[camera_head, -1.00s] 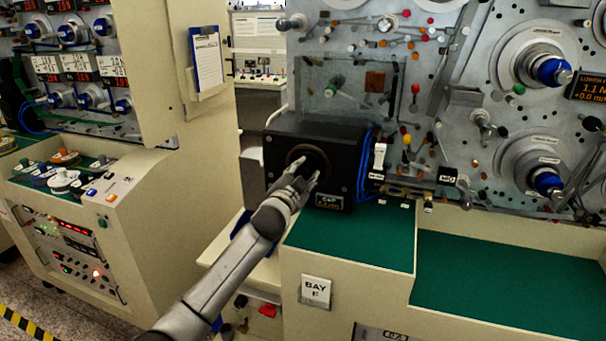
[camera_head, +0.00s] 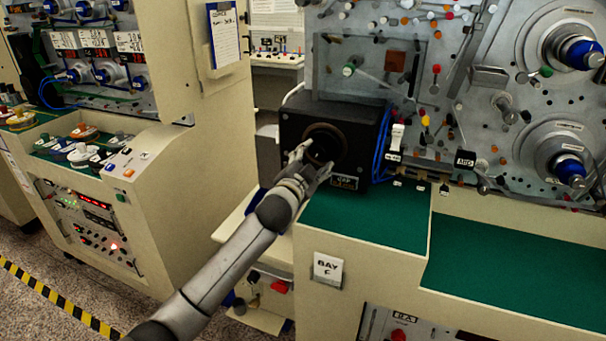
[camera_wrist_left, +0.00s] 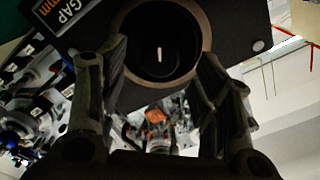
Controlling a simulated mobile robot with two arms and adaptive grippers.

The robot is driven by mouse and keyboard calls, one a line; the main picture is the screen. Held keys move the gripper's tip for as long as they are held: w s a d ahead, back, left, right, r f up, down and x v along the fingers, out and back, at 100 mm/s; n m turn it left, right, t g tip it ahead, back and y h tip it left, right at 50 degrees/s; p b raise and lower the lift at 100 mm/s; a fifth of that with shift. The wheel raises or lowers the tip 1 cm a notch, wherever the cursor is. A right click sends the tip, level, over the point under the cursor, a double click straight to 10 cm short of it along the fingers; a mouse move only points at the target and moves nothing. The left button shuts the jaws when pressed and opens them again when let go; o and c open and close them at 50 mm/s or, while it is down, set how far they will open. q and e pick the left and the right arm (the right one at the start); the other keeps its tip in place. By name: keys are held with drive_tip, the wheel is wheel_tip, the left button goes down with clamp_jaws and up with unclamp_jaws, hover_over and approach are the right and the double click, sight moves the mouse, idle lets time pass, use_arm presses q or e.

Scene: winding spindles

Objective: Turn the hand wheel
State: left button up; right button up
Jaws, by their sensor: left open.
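My right gripper is not in view.
Blue cables (camera_head: 381,145) run along the box's right side. A grey panel with spindles (camera_head: 570,168) rises on the right. A cream cabinet (camera_head: 193,230) stands on the left.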

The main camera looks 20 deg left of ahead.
use_arm(q)
drive_tip(key=s, duration=0.7)
drive_tip(key=shift+s, duration=0.4)
drive_tip(key=shift+a, duration=0.1)
